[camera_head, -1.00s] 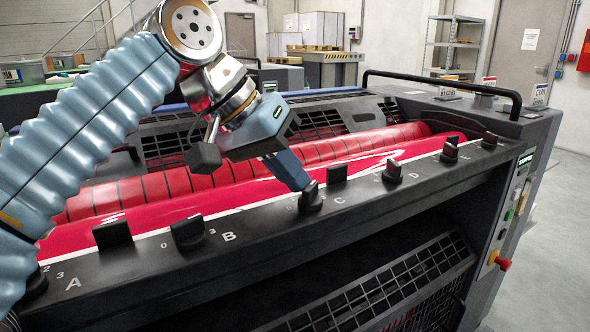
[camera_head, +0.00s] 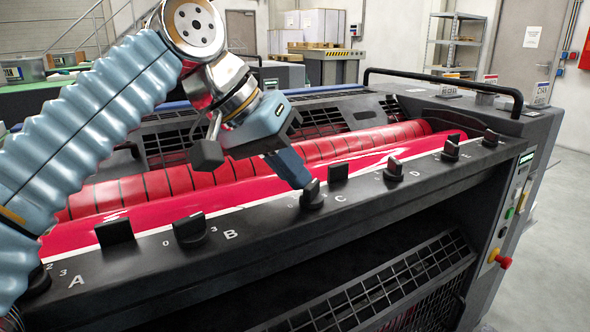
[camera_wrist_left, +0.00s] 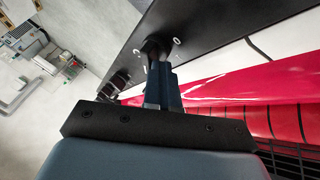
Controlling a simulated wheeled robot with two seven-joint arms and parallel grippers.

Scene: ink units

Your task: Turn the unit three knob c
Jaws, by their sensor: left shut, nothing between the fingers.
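Knob C (camera_head: 313,197) is a black knob on the dark front rail, just left of the white letter C (camera_head: 340,198). Its raised grip stands up from a round base. My left gripper (camera_head: 304,184) reaches down to it from the upper left, shut, with its fingertips right at the knob's left side. In the left wrist view, the shut fingers (camera_wrist_left: 164,78) point at the dark knob (camera_wrist_left: 153,48), between small white dial digits. I cannot tell whether the tips touch it. The knob's far side is hidden. My right gripper is not in view.
Knob B (camera_head: 189,231) is to the left on the same rail, and knob D (camera_head: 394,171) to the right. Upright black tabs, one (camera_head: 338,172) close behind knob C, stand along the rail. A red roller (camera_head: 230,172) lies behind it.

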